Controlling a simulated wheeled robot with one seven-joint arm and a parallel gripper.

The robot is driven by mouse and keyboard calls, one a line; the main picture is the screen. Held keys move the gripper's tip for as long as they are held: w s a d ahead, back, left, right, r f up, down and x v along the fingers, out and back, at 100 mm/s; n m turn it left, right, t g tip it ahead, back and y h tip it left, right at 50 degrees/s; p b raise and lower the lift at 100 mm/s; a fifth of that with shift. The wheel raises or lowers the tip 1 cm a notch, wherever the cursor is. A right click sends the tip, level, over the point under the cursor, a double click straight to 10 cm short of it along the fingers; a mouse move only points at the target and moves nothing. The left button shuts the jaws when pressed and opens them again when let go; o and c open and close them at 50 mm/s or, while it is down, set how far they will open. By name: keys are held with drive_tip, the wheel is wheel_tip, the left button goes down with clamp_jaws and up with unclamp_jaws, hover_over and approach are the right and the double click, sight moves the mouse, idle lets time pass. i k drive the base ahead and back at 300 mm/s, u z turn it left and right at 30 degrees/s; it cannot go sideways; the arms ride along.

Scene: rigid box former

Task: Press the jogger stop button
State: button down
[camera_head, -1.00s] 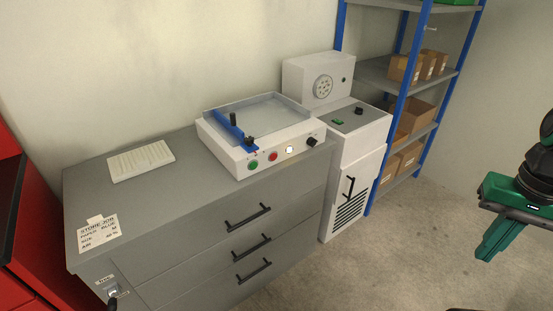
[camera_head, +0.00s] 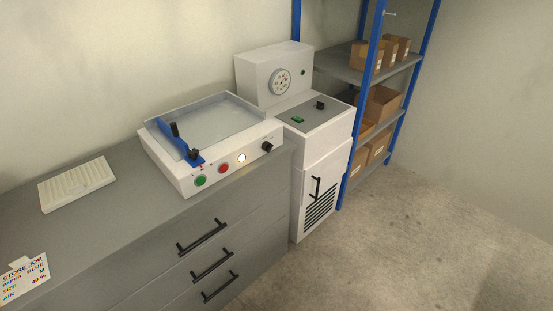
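The jogger, a white box with a shallow open tray (camera_head: 212,118), stands on the grey drawer cabinet. Its front panel carries a green button (camera_head: 201,180) at the left, a red button (camera_head: 223,168) beside it, a lit white lamp (camera_head: 242,157) and a black knob (camera_head: 267,146). The red button looks like the stop button; its label is too small to read. A blue guide with black knobs (camera_head: 182,143) lies across the tray's left side. My gripper is out of view.
The grey cabinet (camera_head: 120,235) has black drawer handles. A white ribbed pad (camera_head: 76,184) and a job card (camera_head: 22,278) lie on its top. A white machine (camera_head: 325,150) stands to the right, then a blue-framed shelf (camera_head: 372,65) with cartons. The floor (camera_head: 400,245) in front is clear.

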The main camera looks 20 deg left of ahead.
sight(224, 168)
drive_tip(key=z, duration=0.9)
drive_tip(key=i, duration=0.25)
drive_tip(key=u, duration=1.9)
